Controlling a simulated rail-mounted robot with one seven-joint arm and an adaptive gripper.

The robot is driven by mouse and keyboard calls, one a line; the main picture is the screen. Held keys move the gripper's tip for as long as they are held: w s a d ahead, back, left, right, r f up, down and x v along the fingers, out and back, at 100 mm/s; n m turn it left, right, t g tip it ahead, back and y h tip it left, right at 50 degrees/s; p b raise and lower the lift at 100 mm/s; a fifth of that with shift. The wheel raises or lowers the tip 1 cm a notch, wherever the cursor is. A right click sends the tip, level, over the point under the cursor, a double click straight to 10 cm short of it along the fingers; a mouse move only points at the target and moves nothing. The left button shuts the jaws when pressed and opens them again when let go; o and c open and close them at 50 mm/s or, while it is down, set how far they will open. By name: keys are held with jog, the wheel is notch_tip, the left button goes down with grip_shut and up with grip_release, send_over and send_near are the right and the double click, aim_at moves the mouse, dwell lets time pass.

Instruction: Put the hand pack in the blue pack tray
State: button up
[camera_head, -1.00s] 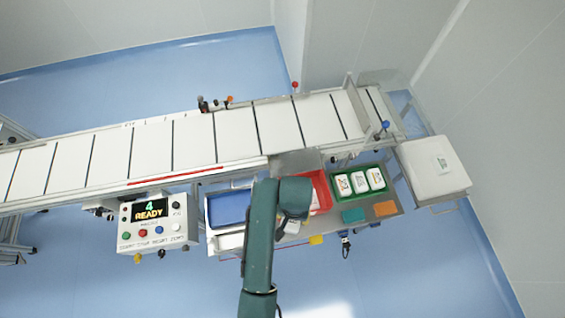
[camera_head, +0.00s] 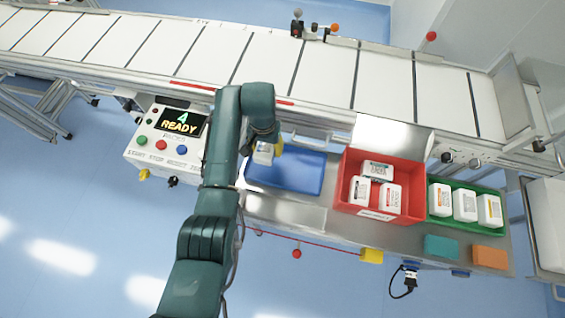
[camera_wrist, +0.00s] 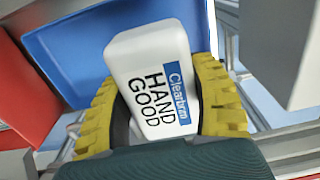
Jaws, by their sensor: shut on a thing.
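The hand pack (camera_wrist: 152,80) is a white pack with a blue label and the words "HAND GOOD". My gripper (camera_wrist: 165,95), with yellow ribbed fingers, is shut on it. In the head view the pack (camera_head: 264,153) hangs from my gripper (camera_head: 271,148) over the left part of the blue pack tray (camera_head: 300,174). The blue tray looks empty where it shows; my gripper and the pack hide its left end. In the wrist view the blue tray (camera_wrist: 70,40) lies behind the pack. How high the pack is above the tray floor I cannot tell.
A red bin (camera_head: 343,206) with several white packs stands right of the blue tray. A green tray (camera_head: 465,185) with white packs is farther right, with teal (camera_head: 441,246) and orange (camera_head: 489,257) blocks in front. The conveyor (camera_head: 320,78) runs behind. A control box (camera_head: 165,140) reads "4 READY".

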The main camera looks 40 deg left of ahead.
notch_tip(320, 180, down, 9)
jog(key=b, duration=0.3)
jog(key=shift+s+f, duration=0.1)
jog(key=shift+f, duration=0.05)
jog(key=shift+f, duration=0.15)
jog(key=o, duration=1.2)
jog(key=shift+o, duration=0.2)
notch_tip(320, 180, up, 12)
jog(key=p, duration=0.4)
